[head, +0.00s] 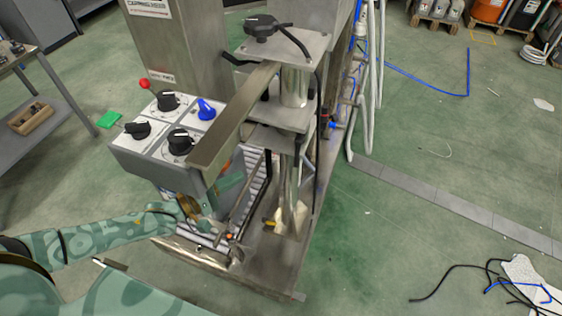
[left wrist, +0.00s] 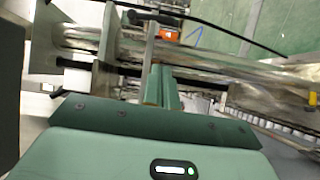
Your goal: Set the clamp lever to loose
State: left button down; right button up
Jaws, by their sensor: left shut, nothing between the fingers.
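My left gripper (head: 229,188) reaches in from the left, below the control box and beside the machine's metal column (head: 291,185). Its green fingers are closed together and empty in the left wrist view (left wrist: 160,82). A black lever-like bar (left wrist: 155,18) lies just beyond the fingertips there, near a thin metal rod and a small orange part (left wrist: 167,33). I cannot tell for sure whether this bar is the clamp lever. In the head view, a black knob with a handle (head: 263,27) sits on the column's top plate. My right gripper is not in view.
A long metal beam (head: 232,125) passes above my left gripper. Hoses and cables (head: 375,80) hang behind the column. The green floor at right is mostly clear.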

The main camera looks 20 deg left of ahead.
aim_at(297, 155)
pick_arm(q)
jog(key=shift+w, duration=0.1)
jog(key=s+d+b+x, duration=0.1)
jog(key=d+x, duration=0.1)
jog(key=x, duration=1)
jog(key=shift+d+f+b, duration=0.2)
jog(key=shift+d+b, duration=0.1)
jog(key=shift+b, duration=0.1)
